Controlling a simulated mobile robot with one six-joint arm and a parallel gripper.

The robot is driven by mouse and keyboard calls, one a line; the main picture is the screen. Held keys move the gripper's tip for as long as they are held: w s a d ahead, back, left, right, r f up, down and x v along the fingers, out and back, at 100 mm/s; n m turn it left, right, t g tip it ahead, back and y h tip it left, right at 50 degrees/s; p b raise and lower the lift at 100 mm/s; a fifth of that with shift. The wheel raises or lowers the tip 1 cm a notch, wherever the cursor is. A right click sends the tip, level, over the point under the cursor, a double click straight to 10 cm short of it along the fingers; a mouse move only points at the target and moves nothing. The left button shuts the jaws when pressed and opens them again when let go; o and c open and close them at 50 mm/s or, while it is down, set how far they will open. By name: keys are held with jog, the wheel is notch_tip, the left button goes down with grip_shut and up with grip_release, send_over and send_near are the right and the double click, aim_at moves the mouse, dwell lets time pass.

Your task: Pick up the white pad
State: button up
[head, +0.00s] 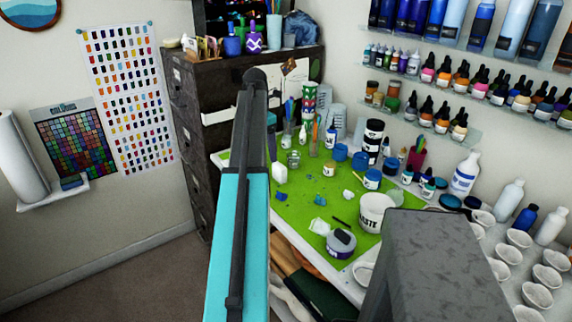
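I cannot tell for certain which thing is the white pad. A small white block (279,173) stands near the left edge of the green mat (304,202). A small pale, crumpled-looking piece (318,226) lies nearer the front of the mat, and another small white piece (348,194) lies near its middle. My gripper is not in view; only parts of my own body show, in the centre and at the lower right.
A white tub (375,212) and a grey round container (341,243) stand at the mat's front right. Blue-lidded jars (372,178) and bottles crowd behind. Several white cups (518,238) fill the right side. A dark cabinet (190,120) stands left; the floor (150,275) there is clear.

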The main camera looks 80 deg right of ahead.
aim_at(277, 166)
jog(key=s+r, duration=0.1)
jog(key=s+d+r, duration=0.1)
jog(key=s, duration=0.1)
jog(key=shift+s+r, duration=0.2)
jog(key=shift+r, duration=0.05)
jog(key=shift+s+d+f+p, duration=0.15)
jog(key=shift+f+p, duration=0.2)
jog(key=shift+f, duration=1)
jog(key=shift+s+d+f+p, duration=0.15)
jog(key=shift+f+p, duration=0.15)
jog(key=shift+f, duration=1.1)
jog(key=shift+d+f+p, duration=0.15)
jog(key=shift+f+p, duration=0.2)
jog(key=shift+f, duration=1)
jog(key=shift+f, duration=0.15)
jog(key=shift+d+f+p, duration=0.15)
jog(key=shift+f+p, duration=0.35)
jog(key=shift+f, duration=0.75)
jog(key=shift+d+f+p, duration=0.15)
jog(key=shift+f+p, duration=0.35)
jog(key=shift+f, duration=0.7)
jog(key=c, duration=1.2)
